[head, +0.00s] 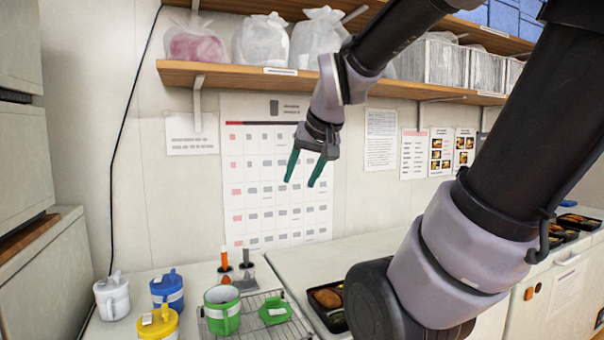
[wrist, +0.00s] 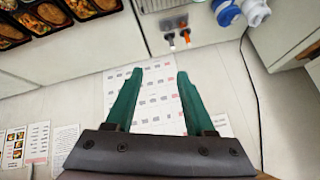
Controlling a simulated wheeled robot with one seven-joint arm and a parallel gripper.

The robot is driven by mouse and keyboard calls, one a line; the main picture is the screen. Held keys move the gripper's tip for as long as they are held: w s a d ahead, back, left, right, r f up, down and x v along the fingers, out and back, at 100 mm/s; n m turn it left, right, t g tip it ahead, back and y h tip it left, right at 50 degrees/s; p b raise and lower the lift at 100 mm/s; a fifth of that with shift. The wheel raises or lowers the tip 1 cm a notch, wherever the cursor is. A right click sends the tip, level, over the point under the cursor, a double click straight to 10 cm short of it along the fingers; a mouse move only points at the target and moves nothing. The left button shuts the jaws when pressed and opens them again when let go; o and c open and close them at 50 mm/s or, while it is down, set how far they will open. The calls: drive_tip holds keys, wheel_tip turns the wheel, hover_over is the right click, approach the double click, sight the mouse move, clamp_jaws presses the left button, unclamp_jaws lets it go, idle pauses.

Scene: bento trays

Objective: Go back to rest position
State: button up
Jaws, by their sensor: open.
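My gripper (head: 305,168) has two green fingers. It hangs in the air in front of the wall calendar, well above the counter. In the wrist view the fingers (wrist: 155,82) are spread apart with nothing between them. The gripper touches nothing that I can see.
A wooden shelf (head: 238,77) with bags and boxes runs along the wall close to my arm. Below stand white, blue and yellow containers, a green cup (head: 222,312) on a wire rack (head: 258,327), and bento trays (wrist: 95,7). The air around the gripper is free.

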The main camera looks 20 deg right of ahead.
drive_tip(key=s+a+r+y, duration=0.1)
drive_tip(key=s+a, duration=0.1)
drive_tip(key=s, duration=0.3)
drive_tip(key=shift+s+a+r+m+g+y, duration=0.2)
drive_tip(key=shift+s+m+g+y, duration=0.1)
drive_tip(key=shift+m, duration=0.1)
